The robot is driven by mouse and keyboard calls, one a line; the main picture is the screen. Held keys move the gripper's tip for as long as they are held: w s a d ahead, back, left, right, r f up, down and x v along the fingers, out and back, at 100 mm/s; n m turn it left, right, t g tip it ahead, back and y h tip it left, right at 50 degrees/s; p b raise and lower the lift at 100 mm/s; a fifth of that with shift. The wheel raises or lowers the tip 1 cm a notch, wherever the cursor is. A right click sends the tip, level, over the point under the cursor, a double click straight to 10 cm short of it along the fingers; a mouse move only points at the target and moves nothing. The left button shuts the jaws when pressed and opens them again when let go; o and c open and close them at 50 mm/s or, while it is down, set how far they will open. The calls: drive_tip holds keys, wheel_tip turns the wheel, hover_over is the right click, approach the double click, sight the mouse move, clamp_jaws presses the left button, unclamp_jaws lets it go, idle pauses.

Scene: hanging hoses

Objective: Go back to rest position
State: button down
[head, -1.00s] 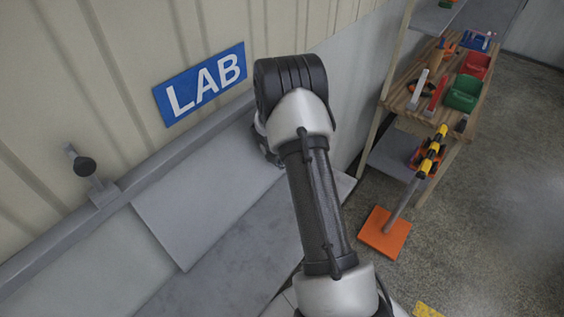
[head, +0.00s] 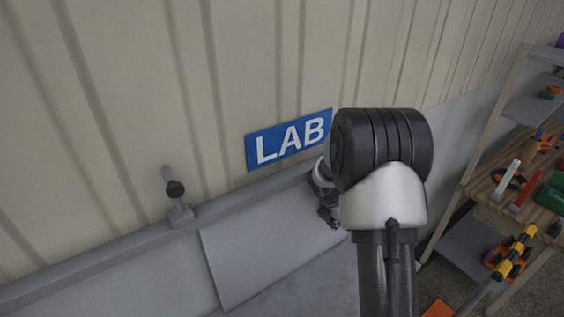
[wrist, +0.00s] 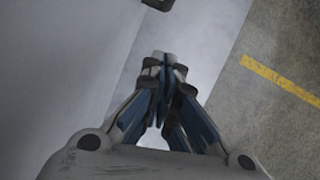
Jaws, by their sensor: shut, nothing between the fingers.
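My gripper (wrist: 165,62) is shut in the wrist view, its fingertips together with nothing between them. Below it lie a pale grey surface and, to the right, the concrete floor. In the head view my gripper (head: 328,217) shows only in part, behind my arm's elbow, over the grey panel (head: 265,255) near the wall. The elbow hides part of the wrist. No hoses show in these frames.
A blue LAB sign (head: 289,140) is on the ribbed wall. A dark-knobbed fitting (head: 177,198) stands on the rail at left. A wooden shelf (head: 535,211) with tools stands at right. Concrete floor (wrist: 285,60) with a yellow line is clear.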

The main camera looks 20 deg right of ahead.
drive_tip(key=s+a+r+m+t+y+b, duration=0.1)
drive_tip(key=s+a+r+m+b, duration=0.8)
drive_tip(key=s+a+m+b, duration=0.25)
drive_tip(key=s+a+f+m+y+b, duration=0.1)
drive_tip(key=s+a+m+b, duration=0.3)
drive_tip(key=s, duration=0.5)
drive_tip(key=s+a+f+m+t+y+b, duration=0.1)
drive_tip(key=s+a+f+m+y+b, duration=0.1)
drive_tip(key=s+a+f+m+b, duration=0.2)
drive_tip(key=s+a+m, duration=0.2)
drive_tip(key=s+m, duration=0.2)
drive_tip(key=s, duration=0.1)
drive_tip(key=shift+s+a+t, duration=0.3)
drive_tip(key=shift+s+a, duration=0.05)
